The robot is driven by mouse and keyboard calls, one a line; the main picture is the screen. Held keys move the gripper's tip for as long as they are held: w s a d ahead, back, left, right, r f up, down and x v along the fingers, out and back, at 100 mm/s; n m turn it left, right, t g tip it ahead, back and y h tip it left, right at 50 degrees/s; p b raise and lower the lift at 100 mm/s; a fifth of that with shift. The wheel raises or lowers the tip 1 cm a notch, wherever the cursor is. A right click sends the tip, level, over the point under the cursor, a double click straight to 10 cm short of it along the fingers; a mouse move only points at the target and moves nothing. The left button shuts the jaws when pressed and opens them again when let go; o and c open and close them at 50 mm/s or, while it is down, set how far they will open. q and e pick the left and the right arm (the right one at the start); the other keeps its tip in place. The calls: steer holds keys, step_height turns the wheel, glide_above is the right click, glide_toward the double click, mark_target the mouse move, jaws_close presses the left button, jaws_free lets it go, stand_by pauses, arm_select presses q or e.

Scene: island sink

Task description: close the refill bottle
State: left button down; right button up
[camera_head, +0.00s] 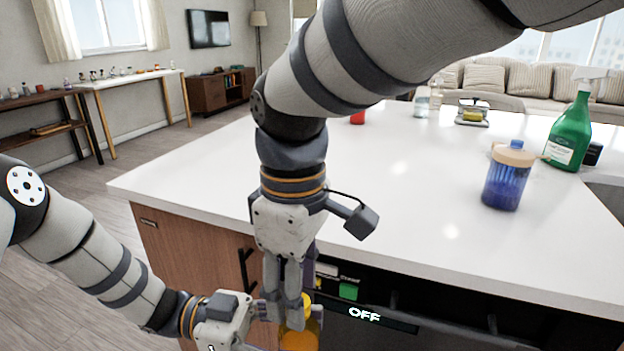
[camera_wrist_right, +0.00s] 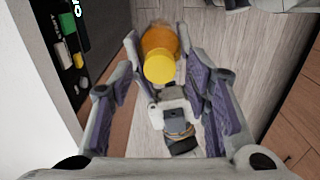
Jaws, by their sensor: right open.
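The refill bottle (camera_head: 300,341), orange with a yellow top, is off the counter's front edge, low in the head view. In the right wrist view its round yellow cap (camera_wrist_right: 160,68) shows over the orange body (camera_wrist_right: 158,40); I cannot tell how tightly it sits. My left gripper (camera_head: 268,310) reaches the bottle from the left and is shut on its body, its fingers partly hidden. My right gripper (camera_head: 287,312) points down from above, open, with its fingers (camera_wrist_right: 158,48) on either side of the bottle's top. I cannot tell whether they touch it.
The white island counter (camera_head: 400,190) is mostly clear. On it stand a blue jar with a beige lid (camera_head: 505,185), a green spray bottle (camera_head: 570,130) and a sponge holder (camera_head: 473,113). A dark appliance front marked OFF (camera_head: 390,325) is close to the right of the bottle.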

steer(key=shift+r, duration=1.85)
steer(key=shift+c, duration=0.3)
steer(key=n, duration=0.2)
steer(key=s+n, duration=0.1)
steer(key=n, duration=0.1)
steer(key=r+n, duration=0.1)
steer(key=n, duration=0.2)
steer(key=shift+s+a+g, duration=0.2)
steer(key=shift+a+g, duration=0.1)
steer(key=shift+a, duration=0.05)
steer(key=n, duration=0.1)
steer(key=r+n, duration=0.1)
steer(key=n, duration=0.1)
steer(key=w+n, duration=0.1)
steer(key=n, duration=0.1)
steer(key=shift+d+r, duration=0.2)
steer(key=shift+r, duration=0.15)
steer(key=shift+w+d+r+n, duration=0.15)
steer(key=shift+w+r+n, duration=0.15)
steer(key=shift+n, duration=0.7)
steer(key=shift+s, duration=0.1)
step_height(320, 180, down, 8)
